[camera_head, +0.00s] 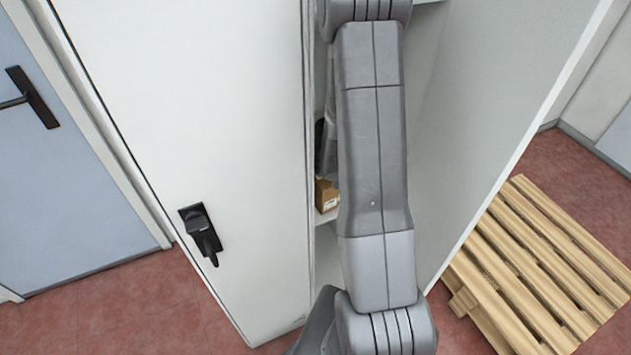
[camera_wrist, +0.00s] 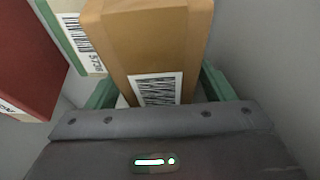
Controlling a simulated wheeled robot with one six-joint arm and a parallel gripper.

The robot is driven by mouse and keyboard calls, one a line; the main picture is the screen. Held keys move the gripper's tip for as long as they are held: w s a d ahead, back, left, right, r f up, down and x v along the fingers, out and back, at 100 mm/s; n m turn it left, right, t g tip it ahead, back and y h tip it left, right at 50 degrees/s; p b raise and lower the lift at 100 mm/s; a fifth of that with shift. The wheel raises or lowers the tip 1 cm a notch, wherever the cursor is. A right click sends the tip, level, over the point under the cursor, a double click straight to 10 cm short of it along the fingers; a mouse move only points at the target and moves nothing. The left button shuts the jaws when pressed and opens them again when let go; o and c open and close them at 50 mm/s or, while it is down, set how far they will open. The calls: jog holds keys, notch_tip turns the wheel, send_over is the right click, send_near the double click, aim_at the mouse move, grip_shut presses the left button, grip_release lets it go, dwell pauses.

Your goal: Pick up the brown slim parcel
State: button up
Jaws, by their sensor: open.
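The brown slim parcel (camera_wrist: 155,40) stands upright in the wrist view, with a white barcode label (camera_wrist: 157,89) low on the side facing me. My gripper (camera_wrist: 160,88) is open, with a green finger showing on either side of the parcel's lower end. The wrist view does not show clearly whether the fingers touch it. In the head view my gripper is hidden behind my arm. A small brown box (camera_head: 327,195) shows inside the cabinet there; I cannot tell whether it is the same parcel.
A green parcel with a barcode label (camera_wrist: 83,40) stands close left of the brown one, and a red parcel (camera_wrist: 25,60) is farther left. The open white cabinet (camera_head: 200,110) surrounds my arm. A wooden pallet (camera_head: 535,265) lies on the floor at right.

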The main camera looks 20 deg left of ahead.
jog(key=c, duration=1.3)
jog(key=shift+r, duration=0.25)
jog(key=shift+r+p, duration=0.6)
jog(key=shift+p, duration=0.1)
jog(key=shift+r, duration=0.25)
